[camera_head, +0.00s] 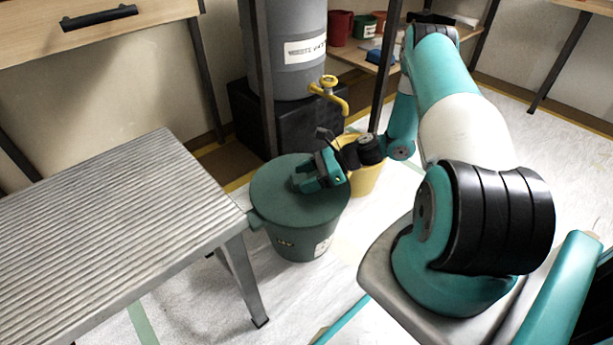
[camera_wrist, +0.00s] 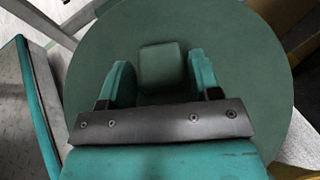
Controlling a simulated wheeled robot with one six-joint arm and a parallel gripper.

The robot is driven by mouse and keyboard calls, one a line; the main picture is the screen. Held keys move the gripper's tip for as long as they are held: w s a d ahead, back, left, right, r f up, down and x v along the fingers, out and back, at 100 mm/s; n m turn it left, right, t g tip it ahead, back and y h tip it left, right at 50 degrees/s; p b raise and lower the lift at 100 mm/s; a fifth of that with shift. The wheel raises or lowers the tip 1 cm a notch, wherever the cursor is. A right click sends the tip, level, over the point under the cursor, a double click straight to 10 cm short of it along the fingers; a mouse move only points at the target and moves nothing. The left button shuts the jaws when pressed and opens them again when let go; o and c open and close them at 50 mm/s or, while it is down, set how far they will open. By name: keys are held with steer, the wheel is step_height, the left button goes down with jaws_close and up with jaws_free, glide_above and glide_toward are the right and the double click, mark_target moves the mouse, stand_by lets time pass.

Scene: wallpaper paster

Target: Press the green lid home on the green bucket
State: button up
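The green lid (camera_head: 275,192) is a flat dark green disc on top of the green bucket (camera_head: 297,243), roughly level. Whether its rim is fully seated cannot be told. The bucket stands on the floor beside the metal bench. My gripper (camera_head: 316,175) is low over the lid, right of its centre. The lid (camera_wrist: 245,70) fills most of that view and hides the bucket.
A ribbed metal bench (camera_head: 110,225) stands close at the left. A yellow bucket (camera_head: 366,178) stands just behind the green one, partly hidden by my arm. Behind are a grey barrel (camera_head: 290,60) with a yellow tap (camera_head: 330,92) and a dark rack post. Floor in front is clear.

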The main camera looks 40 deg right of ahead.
steer(key=o, duration=0.3)
steer(key=p+v, duration=0.6)
steer(key=v, duration=1.1)
steer(key=shift+s+d+p, duration=0.15)
steer(key=shift+p, duration=0.15)
